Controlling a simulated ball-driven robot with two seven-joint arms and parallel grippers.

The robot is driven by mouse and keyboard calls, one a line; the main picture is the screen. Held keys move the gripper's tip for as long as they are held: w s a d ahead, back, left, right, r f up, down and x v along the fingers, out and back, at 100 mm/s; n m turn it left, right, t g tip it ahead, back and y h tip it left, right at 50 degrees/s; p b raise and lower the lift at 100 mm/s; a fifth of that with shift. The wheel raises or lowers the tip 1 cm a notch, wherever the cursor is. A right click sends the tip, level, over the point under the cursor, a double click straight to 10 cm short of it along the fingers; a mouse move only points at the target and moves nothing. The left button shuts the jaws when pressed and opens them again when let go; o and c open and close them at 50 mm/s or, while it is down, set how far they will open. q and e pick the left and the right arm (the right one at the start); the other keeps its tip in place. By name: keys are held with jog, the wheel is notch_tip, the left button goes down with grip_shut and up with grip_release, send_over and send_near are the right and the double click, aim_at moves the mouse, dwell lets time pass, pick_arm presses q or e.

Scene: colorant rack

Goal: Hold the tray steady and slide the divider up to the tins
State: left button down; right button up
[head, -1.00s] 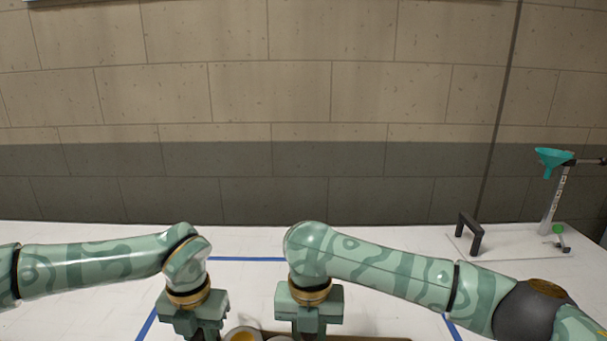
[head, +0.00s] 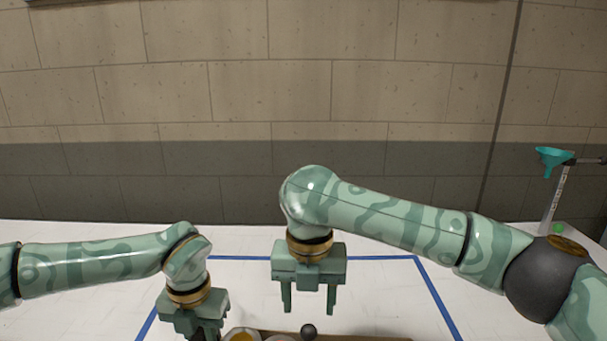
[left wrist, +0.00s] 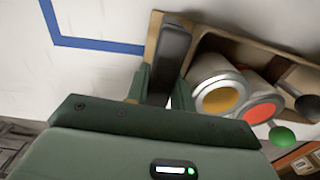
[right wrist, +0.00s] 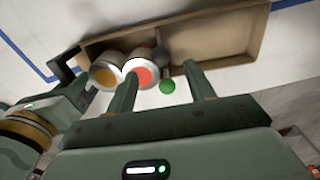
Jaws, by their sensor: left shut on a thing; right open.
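The brown tray (right wrist: 225,51) lies at the bottom edge of the head view, mostly cut off there. Its dark end handle (left wrist: 172,52) is between the fingers of my left gripper (left wrist: 160,88), which is shut on it. A yellow-topped tin (right wrist: 105,74) and a red-topped tin (right wrist: 139,72) stand side by side at the handle end. The divider (right wrist: 165,66), with a dark knob (head: 309,331) and a green knob (right wrist: 167,86), is close beside the red tin; I cannot tell whether they touch. My right gripper (head: 309,311) is open and empty above the divider.
The tray floor right of the divider is empty in the right wrist view. Blue tape lines (head: 437,296) mark the white table around the work area.

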jog(key=shift+r, duration=1.85)
pick_arm(q)
jog(key=c, duration=1.1)
grip_release()
